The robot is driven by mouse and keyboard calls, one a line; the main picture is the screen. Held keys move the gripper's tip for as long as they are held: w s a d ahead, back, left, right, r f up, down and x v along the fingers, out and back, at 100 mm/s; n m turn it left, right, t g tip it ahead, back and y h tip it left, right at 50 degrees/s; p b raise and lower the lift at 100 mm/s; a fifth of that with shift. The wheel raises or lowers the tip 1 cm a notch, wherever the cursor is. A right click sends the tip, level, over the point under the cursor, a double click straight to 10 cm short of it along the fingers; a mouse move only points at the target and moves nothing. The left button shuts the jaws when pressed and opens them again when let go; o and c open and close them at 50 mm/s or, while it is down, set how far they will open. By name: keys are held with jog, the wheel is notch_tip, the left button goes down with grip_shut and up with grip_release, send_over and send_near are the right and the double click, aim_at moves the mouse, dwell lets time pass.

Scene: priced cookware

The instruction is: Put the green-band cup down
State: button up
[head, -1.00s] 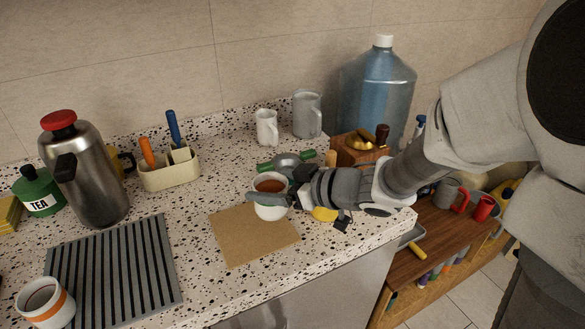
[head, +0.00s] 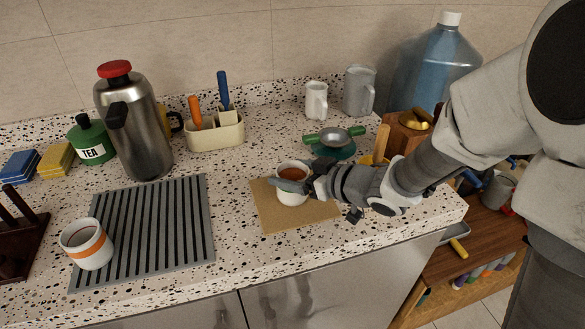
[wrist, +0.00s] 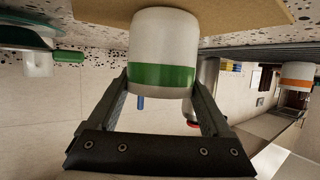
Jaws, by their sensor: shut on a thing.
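The green-band cup (head: 291,197) is white, upright, and holds brown liquid. In the head view it is over the tan mat (head: 268,218). My gripper (head: 288,187) reaches in from the right and is shut around its sides. In the wrist view, which appears upside down, the fingers of my gripper (wrist: 162,85) flank the cup (wrist: 164,40) at its green band (wrist: 163,76). The mat (wrist: 235,12) lies close to the cup's base; I cannot tell whether they touch.
An orange-band cup (head: 87,244) stands on the left of the ribbed grey mat (head: 190,250). A steel jug (head: 140,135), a utensil holder (head: 215,135) and a green-handled strainer (head: 335,137) stand behind. The counter's front edge is near the tan mat.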

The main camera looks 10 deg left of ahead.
jog(key=shift+f, duration=0.15)
jog(key=o, duration=1.5)
jog(key=shift+o, duration=0.2)
jog(key=shift+r, duration=0.25)
jog(key=p+v, duration=0.3)
jog(key=v, duration=0.9)
